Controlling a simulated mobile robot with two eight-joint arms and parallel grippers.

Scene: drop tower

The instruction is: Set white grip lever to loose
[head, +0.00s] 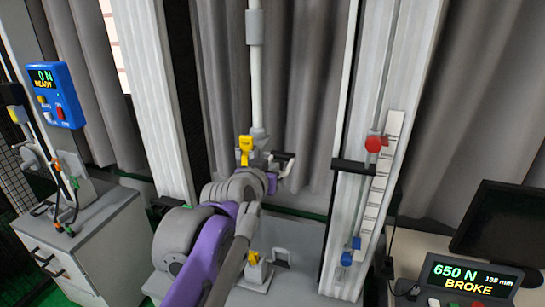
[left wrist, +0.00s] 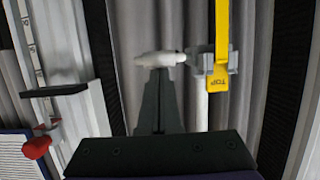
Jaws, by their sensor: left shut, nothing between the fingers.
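The white grip lever (left wrist: 155,59) sticks out sideways from the grey upper grip (left wrist: 224,62), which carries a yellow tag marked TOP (left wrist: 218,40). In the head view the upper grip (head: 257,157) hangs under a pale rod, with the yellow tag (head: 246,144) on its front. My left gripper (head: 283,162) is at the right side of this grip. In the left wrist view its dark fingers (left wrist: 160,82) are shut and empty, with their tips right at the lever; I cannot tell whether they touch. The lever is mostly hidden in the head view. My right gripper is not in view.
A lower grip with a yellow tag (head: 253,258) stands on the base below. On the right, a rail carries a red stop (head: 375,144) and a blue stop (head: 350,251). A display (head: 468,281) reads 650 N, BROKE. A blue control box (head: 56,95) hangs at left.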

